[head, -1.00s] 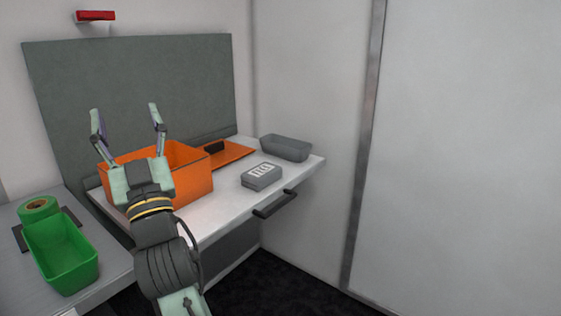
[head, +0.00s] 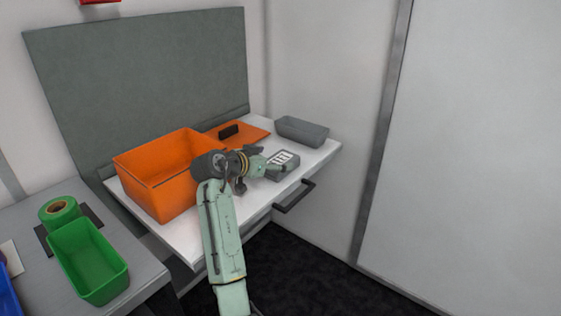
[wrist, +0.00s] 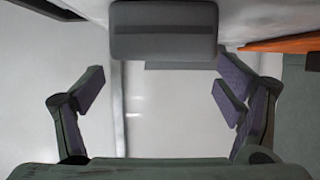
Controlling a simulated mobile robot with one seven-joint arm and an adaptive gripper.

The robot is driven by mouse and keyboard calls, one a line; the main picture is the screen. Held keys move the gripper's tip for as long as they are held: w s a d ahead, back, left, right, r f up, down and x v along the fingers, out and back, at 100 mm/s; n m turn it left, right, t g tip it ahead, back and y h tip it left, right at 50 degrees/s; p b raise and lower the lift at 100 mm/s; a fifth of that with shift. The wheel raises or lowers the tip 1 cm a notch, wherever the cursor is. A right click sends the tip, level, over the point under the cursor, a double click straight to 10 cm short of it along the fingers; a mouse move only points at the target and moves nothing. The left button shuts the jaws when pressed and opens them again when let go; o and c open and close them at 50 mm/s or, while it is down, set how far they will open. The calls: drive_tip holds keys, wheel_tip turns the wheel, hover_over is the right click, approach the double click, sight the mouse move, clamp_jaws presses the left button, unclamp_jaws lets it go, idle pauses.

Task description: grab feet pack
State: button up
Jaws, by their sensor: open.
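The feet pack, which I take to be the small grey box with white marks on top (head: 284,163), lies on the white worktop near its front right. My gripper (head: 264,160) is low over the worktop, just left of the pack and pointing at it. In the wrist view the pack (wrist: 163,32) is a rounded grey block at the top centre. My gripper (wrist: 160,92) is open there, with a finger to each side and nothing between them. The pack appears just beyond the fingertips; I cannot tell whether they touch it.
An orange bin (head: 160,185) stands left of my gripper. An orange lid (head: 250,132) with a black handle lies behind. A grey tray (head: 302,130) stands behind the pack. A black handle (head: 294,196) juts from the front edge. A green bin (head: 88,262) is at left.

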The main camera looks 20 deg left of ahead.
sight(279, 160)
drive_tip(key=p+x, duration=0.1)
drive_tip(key=x, duration=0.3)
drive_tip(key=shift+f, duration=0.2)
drive_tip(key=shift+a, duration=0.1)
drive_tip(key=shift+c, duration=0.2)
drive_tip(key=c, duration=1.3)
